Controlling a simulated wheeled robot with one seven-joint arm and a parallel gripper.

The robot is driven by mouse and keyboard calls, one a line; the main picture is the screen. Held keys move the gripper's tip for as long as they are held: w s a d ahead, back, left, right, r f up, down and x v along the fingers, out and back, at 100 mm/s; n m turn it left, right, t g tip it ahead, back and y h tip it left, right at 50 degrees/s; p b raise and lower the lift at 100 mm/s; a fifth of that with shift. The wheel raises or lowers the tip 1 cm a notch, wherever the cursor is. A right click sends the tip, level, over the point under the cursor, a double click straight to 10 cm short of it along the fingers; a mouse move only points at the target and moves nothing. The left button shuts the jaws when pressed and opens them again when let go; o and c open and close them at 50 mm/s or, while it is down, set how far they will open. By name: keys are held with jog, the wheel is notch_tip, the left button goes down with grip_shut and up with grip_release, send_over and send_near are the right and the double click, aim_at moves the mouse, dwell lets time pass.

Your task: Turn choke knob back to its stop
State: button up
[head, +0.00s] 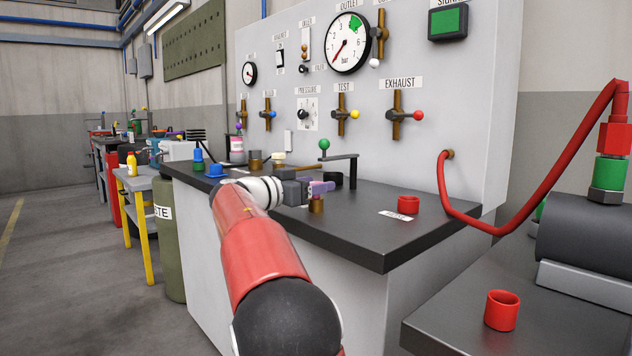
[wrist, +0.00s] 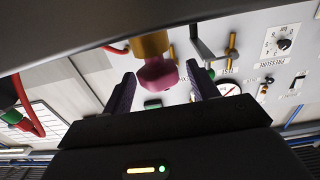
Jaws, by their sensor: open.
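My gripper (head: 318,188) is over the near edge of the dark bench in the head view. In the wrist view, its two purple fingers (wrist: 161,70) stand apart. A pink knob-like piece on a brass body (wrist: 152,45) shows between them, with visible gaps on both sides. A brass piece (head: 316,205) stands on the bench just below my fingers in the head view. A small black knob (head: 303,68) is on the panel left of the big gauge; its label is too small to read surely. I cannot tell which is the choke knob.
A crank arm with a green ball (head: 324,145) stands behind my gripper. The panel (head: 450,100) carries valve handles, including a red-tipped one (head: 417,115). A red cup (head: 408,204) sits right on the bench. A red hose (head: 540,195) hangs at the right.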

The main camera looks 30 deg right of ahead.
jog(key=shift+d, duration=0.5)
jog(key=shift+c, duration=0.5)
jog(key=c, duration=0.8)
jog(key=t+b, duration=0.1)
jog(key=b, duration=0.2)
jog(key=shift+f+n, duration=0.4)
jog(key=shift+c, duration=0.2)
jog(key=n+t+b, duration=0.1)
jog(key=t+b, duration=0.1)
jog(key=b, duration=0.1)
jog(key=shift+y, duration=0.3)
jog(key=n+t+y+b, duration=0.1)
jog(key=n+t+b, duration=0.1)
jog(key=b, duration=0.2)
jog(key=shift+t, duration=0.3)
jog(key=shift+r+n+t+y+b, duration=0.4)
jog(key=shift+n+t, duration=0.1)
jog(key=shift+t, duration=0.2)
jog(key=shift+w, duration=0.1)
